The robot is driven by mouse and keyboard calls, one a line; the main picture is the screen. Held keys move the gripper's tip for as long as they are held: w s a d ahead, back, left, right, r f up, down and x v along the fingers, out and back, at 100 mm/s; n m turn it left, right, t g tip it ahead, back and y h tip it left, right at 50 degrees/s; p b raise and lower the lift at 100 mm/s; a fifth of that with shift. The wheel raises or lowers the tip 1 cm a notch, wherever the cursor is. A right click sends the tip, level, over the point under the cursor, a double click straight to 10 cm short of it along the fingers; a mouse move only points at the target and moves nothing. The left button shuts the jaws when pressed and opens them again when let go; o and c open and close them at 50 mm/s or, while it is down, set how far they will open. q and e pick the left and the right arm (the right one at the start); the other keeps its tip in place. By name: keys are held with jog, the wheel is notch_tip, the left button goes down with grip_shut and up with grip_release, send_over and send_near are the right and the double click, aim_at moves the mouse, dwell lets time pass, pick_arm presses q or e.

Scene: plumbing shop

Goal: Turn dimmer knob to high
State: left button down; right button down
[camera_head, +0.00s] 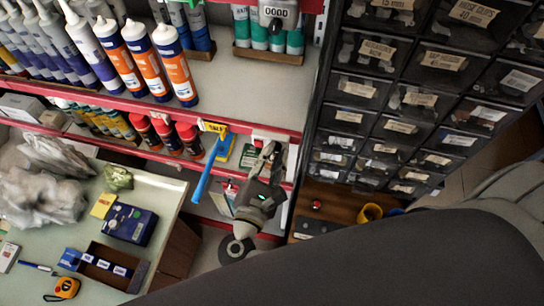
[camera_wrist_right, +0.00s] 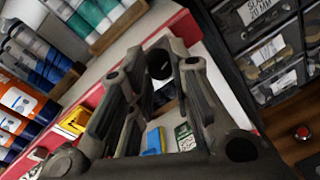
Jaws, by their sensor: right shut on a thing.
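My right gripper (camera_head: 268,152) reaches up to a white plate (camera_head: 270,135) on the red shelf edge in the head view. In the right wrist view its two fingers (camera_wrist_right: 165,62) close around a dark round knob (camera_wrist_right: 159,64) in front of the pale plate. The gripper is shut on this knob. The fingers hide most of the knob and any marks around it, so its setting cannot be read. The knob itself is hidden in the head view. My left gripper is not in view.
A blue-handled tool (camera_head: 207,168) hangs just left of the right gripper. Orange and white tubes (camera_head: 174,66) stand on the shelf. Labelled drawers (camera_head: 400,98) fill the right. A table (camera_head: 170,195) with a dark blue box (camera_head: 130,222) is at lower left.

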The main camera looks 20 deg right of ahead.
jog(key=shift+r, duration=0.15)
jog(key=c, duration=1.5)
grip_release()
jog(key=shift+w, duration=0.1)
jog(key=shift+c, duration=0.2)
jog(key=shift+w+d, duration=0.1)
